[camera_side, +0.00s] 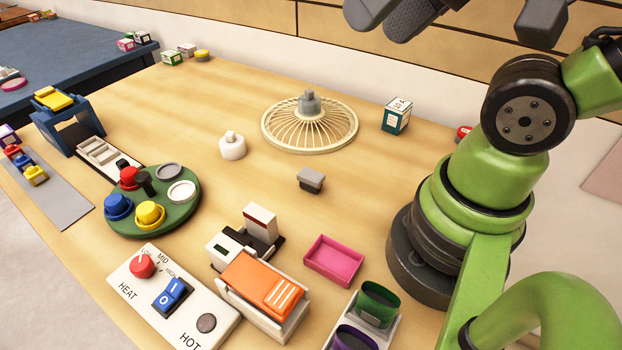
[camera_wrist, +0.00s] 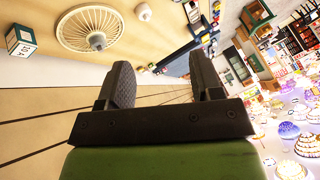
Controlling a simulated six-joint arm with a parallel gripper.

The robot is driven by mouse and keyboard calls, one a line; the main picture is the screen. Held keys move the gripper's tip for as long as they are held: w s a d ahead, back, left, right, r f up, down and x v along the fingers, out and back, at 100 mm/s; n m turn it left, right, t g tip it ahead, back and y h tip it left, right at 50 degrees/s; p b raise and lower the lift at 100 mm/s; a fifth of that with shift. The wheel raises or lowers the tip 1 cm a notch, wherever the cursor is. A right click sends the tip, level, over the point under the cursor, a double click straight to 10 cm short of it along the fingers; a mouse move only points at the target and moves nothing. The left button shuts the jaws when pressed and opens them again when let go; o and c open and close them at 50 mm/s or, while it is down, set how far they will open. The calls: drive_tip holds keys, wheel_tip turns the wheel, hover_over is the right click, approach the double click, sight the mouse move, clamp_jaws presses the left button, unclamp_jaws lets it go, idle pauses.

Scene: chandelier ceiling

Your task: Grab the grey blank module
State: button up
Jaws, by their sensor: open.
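A small grey block, plain on top with a darker lower part, is the likely grey blank module (camera_side: 311,180). It sits alone near the middle of the wooden table in the side view. I cannot make it out in the wrist view. My gripper (camera_wrist: 162,80) is open and empty, its two dark fingers wide apart in the wrist view. In the side view my gripper (camera_side: 408,16) is high at the top edge, partly cut off, well above and to the right of the block and apart from it.
A round cream slatted disc (camera_side: 310,125) lies behind the block, with a teal-and-white box (camera_side: 396,116) to its right. A white knobbed piece (camera_side: 232,146) stands left. A pink tray (camera_side: 334,260), an orange-topped holder (camera_side: 262,288) and a green round board (camera_side: 187,217) lie nearer. Table around the block is clear.

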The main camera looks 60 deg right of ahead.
drive_tip(key=n+g+h, duration=0.2)
drive_tip(key=n+g, duration=0.3)
drive_tip(key=g, duration=0.2)
hover_over(313, 175)
wheel_tip(313, 175, down, 25)
drive_tip(key=shift+s+r, duration=0.15)
drive_tip(key=shift+m, duration=0.3)
drive_tip(key=shift+f, duration=3.1)
drive_tip(key=shift+c, duration=0.4)
drive_tip(key=c, duration=0.9)
